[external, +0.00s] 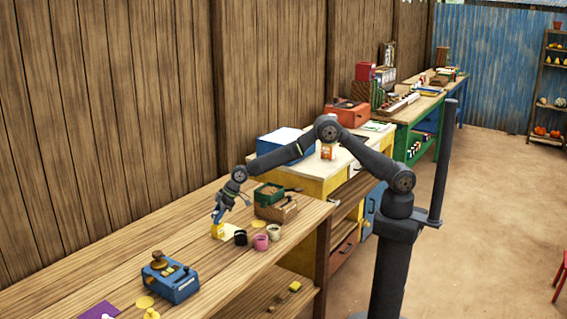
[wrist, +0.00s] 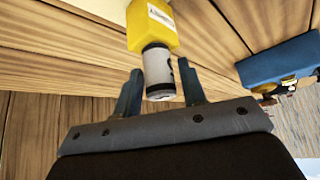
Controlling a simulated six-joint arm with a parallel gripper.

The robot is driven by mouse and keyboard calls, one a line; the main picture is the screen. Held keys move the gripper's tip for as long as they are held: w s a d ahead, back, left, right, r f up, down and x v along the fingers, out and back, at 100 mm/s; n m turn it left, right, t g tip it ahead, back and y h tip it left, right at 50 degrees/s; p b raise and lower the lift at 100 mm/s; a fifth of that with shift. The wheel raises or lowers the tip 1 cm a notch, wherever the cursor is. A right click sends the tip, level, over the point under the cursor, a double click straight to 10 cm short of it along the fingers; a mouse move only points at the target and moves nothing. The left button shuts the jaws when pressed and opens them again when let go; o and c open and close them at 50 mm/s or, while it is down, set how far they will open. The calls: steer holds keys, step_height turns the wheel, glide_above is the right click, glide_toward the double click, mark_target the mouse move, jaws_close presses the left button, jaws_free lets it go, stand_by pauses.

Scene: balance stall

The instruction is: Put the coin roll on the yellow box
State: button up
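The yellow box (wrist: 150,27) with a white label is at the top middle of the wrist view. In the external view the yellow box (external: 217,231) stands on the workbench below my gripper (external: 218,214). The coin roll (wrist: 158,70), a pale cylinder with a dark mark, has one end against the yellow box and appears to rest on it. In the wrist view my gripper (wrist: 161,88) is open, one blue finger on each side of the roll, with visible gaps. The roll cannot be made out in the external view.
Black, pink and cream cups (external: 260,242) stand right of the yellow box. A green container on a brown wooden box (external: 275,212) is behind them. A blue device (external: 170,281) sits nearer the front. Bare bench lies between the device and the yellow box.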

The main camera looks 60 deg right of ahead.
steer(key=shift+o, duration=0.7)
steer(key=shift+r, duration=0.25)
steer(key=v, duration=1.1)
steer(key=shift+d+r, duration=0.2)
steer(key=shift+r, duration=0.15)
steer(key=shift+s, duration=0.15)
